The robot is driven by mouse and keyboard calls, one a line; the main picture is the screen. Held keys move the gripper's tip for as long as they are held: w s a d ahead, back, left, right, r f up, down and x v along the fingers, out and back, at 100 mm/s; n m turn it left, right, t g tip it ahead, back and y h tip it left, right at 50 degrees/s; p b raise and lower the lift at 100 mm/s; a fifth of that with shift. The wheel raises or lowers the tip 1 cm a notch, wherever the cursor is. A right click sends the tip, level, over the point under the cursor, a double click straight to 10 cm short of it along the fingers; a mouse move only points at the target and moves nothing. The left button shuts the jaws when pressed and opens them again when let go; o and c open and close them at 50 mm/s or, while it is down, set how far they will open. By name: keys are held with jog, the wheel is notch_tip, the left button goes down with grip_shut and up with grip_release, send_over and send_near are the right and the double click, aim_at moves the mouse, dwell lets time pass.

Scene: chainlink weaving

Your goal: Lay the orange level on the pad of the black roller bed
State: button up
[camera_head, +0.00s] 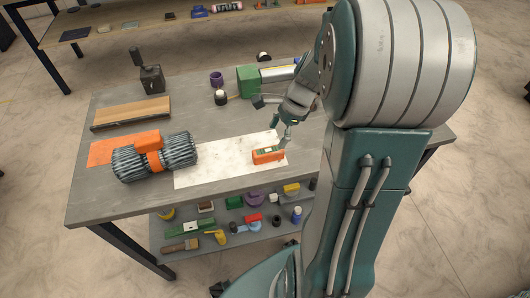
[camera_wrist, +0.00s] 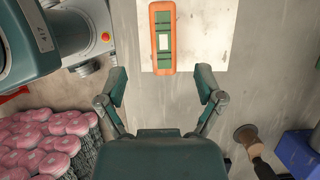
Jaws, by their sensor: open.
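The orange level (camera_head: 268,154) lies on a white sheet (camera_head: 215,165) near the front edge of the workbench. In the wrist view the level (camera_wrist: 163,38), with a green face and a pale label, lies lengthwise beyond my fingertips. My gripper (camera_head: 272,122) is just above and behind the level in the head view. In the wrist view my gripper (camera_wrist: 160,85) is open and empty, its fingers wide apart and clear of the level. A low black-sided bed with a tan top (camera_head: 130,112) at the back left looks like the roller bed; its rollers cannot be made out.
Grey mesh rolls with an orange clamp (camera_head: 155,157) lie left of the sheet. A dark upright tool (camera_head: 150,75), a purple cup (camera_head: 216,79) and a green machine (camera_head: 250,80) stand at the back. A lower shelf (camera_head: 270,237) holds several tools. The bench middle is clear.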

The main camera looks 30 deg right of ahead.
aim_at(270, 149)
jog(key=x, duration=0.2)
jog(key=shift+a+f, duration=0.1)
jog(key=shift+f, duration=0.25)
jog(key=shift+d+f, duration=0.25)
jog(key=shift+f, duration=0.05)
jog(key=x, duration=0.5)
jog(key=shift+w, duration=0.15)
jog(key=shift+a, duration=0.3)
jog(key=shift+d, duration=0.4)
grip_shut()
